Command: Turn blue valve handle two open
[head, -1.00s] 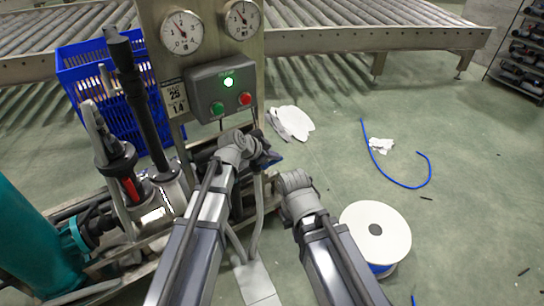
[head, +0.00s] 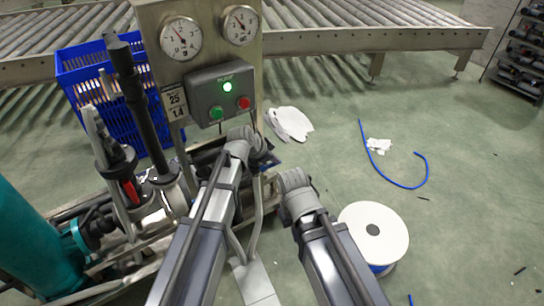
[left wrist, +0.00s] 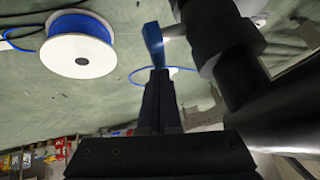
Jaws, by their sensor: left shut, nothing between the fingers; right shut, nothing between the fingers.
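In the left wrist view a blue valve handle (left wrist: 154,37) sticks up at the tip of my left gripper (left wrist: 158,76), whose dark fingers are shut together. The handle is close to the fingertips; I cannot tell whether they touch. In the head view my left gripper (head: 266,160) is low in front of the pump panel, mostly hidden behind its own wrist. The handle is hardly visible there. My right gripper (head: 292,178) is lower and to the right, shut, its fingers mostly hidden by the wrist.
The control box (head: 222,93) with a lit green lamp hangs below two gauges (head: 181,37). A white reel (head: 375,232) with blue hose stands on the floor at right. A blue crate (head: 88,75) stands behind the pump stand. A roller conveyor (head: 350,40) crosses the back.

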